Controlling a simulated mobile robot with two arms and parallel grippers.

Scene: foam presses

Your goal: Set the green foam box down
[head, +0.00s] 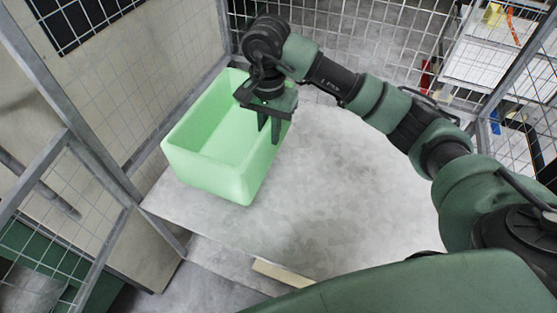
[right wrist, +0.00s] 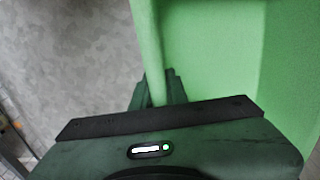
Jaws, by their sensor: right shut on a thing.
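The green foam box (head: 210,175) is a light green, open-topped, empty box at the left of the head view, upright over the left part of a grey surface. My right gripper (head: 268,130) is shut on the box's right wall, one finger inside and one outside. In the right wrist view the box wall (right wrist: 152,50) runs between the fingers (right wrist: 160,90), with the green interior to the right. I cannot tell whether the box's base touches the surface. My left gripper is not in view.
The grey surface (head: 340,190) is bare to the right of the box. Wire mesh fencing (head: 350,40) stands behind, and a metal frame with a pale panel (head: 120,80) is close on the left. A shelf with small items (head: 485,55) is beyond the mesh at the upper right.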

